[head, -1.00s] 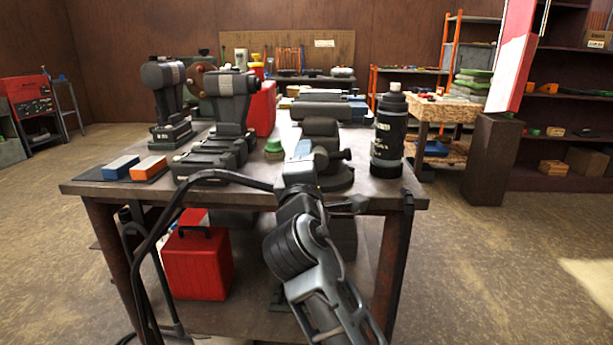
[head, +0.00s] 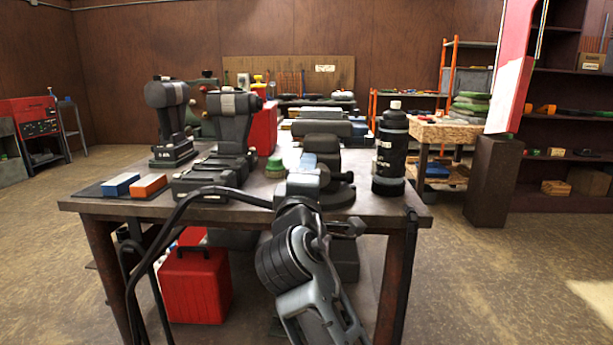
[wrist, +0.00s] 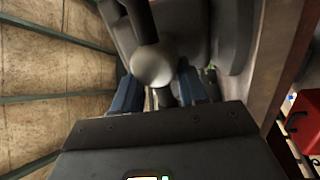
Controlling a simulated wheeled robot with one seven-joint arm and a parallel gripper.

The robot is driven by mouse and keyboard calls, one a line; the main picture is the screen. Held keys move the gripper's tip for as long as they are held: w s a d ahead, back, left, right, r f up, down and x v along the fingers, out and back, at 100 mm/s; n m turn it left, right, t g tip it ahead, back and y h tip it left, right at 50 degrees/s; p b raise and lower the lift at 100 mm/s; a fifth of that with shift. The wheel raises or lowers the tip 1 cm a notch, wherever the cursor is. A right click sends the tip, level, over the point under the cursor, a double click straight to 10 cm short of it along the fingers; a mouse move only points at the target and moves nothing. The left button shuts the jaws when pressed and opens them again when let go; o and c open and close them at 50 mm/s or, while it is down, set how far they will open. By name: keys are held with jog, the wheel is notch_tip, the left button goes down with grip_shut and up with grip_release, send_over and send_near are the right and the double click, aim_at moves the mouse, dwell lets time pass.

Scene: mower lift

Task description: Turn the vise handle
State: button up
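The dark grey vise (head: 322,148) stands on the near edge of the workbench, right of its middle. My gripper (wrist: 158,82) is at the vise's near side; in the head view my wrist hides its fingers and the handle. In the wrist view the vise handle (wrist: 145,24) is a dark bar ending in a pale round knob (wrist: 153,67). The two blue fingers stand apart, one on each side of the knob in the picture. I cannot tell whether either finger touches it. The vise body fills the upper part of the wrist view.
The workbench (head: 95,205) also holds a black bottle (head: 390,155) right of the vise, a green-topped jar (head: 275,167) to its left, and blue and orange blocks (head: 149,185) at the left. A red case (head: 195,287) sits below. The floor at right is open.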

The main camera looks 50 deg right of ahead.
jog(key=o, duration=0.3)
jog(key=shift+s+d, duration=0.2)
jog(key=shift+d, duration=0.05)
jog(key=shift+o, duration=0.5)
jog(key=shift+w+a, duration=0.1)
jog(key=shift+a, duration=0.05)
jog(key=shift+a, duration=0.1)
jog(key=v, duration=0.7)
jog(key=shift+s+a, duration=0.2)
jog(key=shift+s, duration=0.05)
jog(key=shift+f, duration=0.15)
